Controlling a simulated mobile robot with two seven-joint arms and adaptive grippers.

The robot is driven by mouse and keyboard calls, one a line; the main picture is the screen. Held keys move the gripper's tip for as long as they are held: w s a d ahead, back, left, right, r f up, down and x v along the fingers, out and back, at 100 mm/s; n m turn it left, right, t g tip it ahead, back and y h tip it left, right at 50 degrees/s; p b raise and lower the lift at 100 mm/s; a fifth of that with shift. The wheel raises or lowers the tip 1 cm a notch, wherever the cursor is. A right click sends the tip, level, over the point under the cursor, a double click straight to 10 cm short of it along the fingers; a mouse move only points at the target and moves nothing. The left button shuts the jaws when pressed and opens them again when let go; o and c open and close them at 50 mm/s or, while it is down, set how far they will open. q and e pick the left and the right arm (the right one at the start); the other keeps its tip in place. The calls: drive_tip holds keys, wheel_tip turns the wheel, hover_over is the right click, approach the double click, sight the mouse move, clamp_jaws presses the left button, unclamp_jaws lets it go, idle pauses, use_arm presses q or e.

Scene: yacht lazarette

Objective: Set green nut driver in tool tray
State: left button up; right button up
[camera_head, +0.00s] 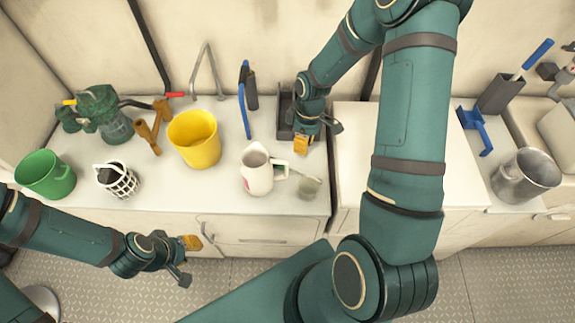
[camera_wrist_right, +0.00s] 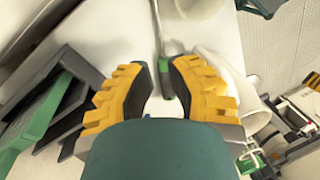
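The dark tool tray (camera_head: 284,131) stands at the back right of the counter. My right gripper (camera_head: 303,143) is right beside it, over the counter, and its arm hides part of this area. In the right wrist view, the gripper's yellow fingers (camera_wrist_right: 160,78) stand apart, with white surface visible between them. A thin grey shaft with a green band, seemingly the nut driver (camera_wrist_right: 164,66), shows between the fingertips, close to the right finger; contact is unclear. Dark tray walls (camera_wrist_right: 62,112) show at left. My left gripper (camera_head: 188,260) is open and empty in front of the counter.
A white jug (camera_head: 257,174) and a small cup (camera_head: 309,188) stand near the right gripper. A yellow bucket (camera_head: 194,140), white basket (camera_head: 119,180) and green bucket (camera_head: 45,175) stand left. Blue-handled pliers (camera_head: 243,110) are left of the tray. A raised cabinet is at right.

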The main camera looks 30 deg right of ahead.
drive_tip(key=b, duration=0.1)
hover_over(295, 171)
drive_tip(key=d, duration=0.2)
drive_tip(key=f, duration=0.6)
drive_tip(key=shift+s+a+f, duration=0.2)
drive_tip(key=shift+s+f, duration=0.05)
drive_tip(key=shift+s, duration=0.05)
drive_tip(key=f, duration=0.1)
drive_tip(key=a+f, duration=0.1)
drive_tip(key=f, duration=0.1)
drive_tip(key=f+b, duration=0.1)
drive_tip(key=shift+w+a+f, duration=0.2)
drive_tip(key=shift+w+f, duration=0.1)
drive_tip(key=shift+w, duration=0.05)
drive_tip(key=shift+f, duration=0.35)
drive_tip(key=shift+s, duration=0.1)
clamp_jaws()
